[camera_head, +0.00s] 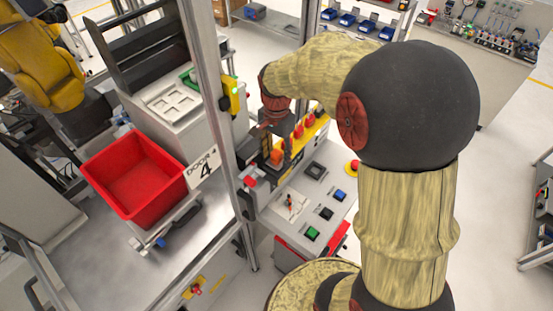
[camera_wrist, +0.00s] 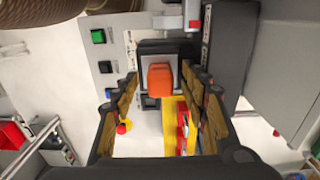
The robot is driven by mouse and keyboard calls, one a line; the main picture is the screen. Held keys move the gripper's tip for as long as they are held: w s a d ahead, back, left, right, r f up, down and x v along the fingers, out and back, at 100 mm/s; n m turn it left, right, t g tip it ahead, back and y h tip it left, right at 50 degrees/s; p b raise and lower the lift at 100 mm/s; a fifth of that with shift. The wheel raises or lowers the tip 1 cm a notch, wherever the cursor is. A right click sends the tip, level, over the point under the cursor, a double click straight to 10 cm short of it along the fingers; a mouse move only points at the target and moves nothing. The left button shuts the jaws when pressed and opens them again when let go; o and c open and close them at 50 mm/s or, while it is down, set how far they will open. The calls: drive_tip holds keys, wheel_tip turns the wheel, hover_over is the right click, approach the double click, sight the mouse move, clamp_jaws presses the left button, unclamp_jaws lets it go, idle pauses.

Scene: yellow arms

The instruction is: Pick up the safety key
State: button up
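The orange block that looks like the safety key (camera_wrist: 160,80) sits on a dark square mount in the wrist view, between and just beyond my two fingers. It also shows as an orange patch in the head view (camera_head: 277,157), partly hidden by my gripper. My gripper (camera_wrist: 161,73) is open, with one finger on each side of the orange block. I see a gap on both sides, and no contact is clear. In the head view my gripper (camera_head: 276,148) points down at the mount beside the metal post.
A control panel with green (camera_head: 312,233), blue and black buttons lies in front of the mount. A yellow-and-red stop button (camera_head: 353,167) is at its right. A metal door post (camera_head: 220,110) stands close left. A red bin (camera_head: 140,180) is behind it.

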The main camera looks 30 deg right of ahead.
drive_tip(key=shift+c, duration=1.1)
drive_tip(key=c, duration=0.7)
drive_tip(key=shift+r, duration=0.1)
clamp_jaws()
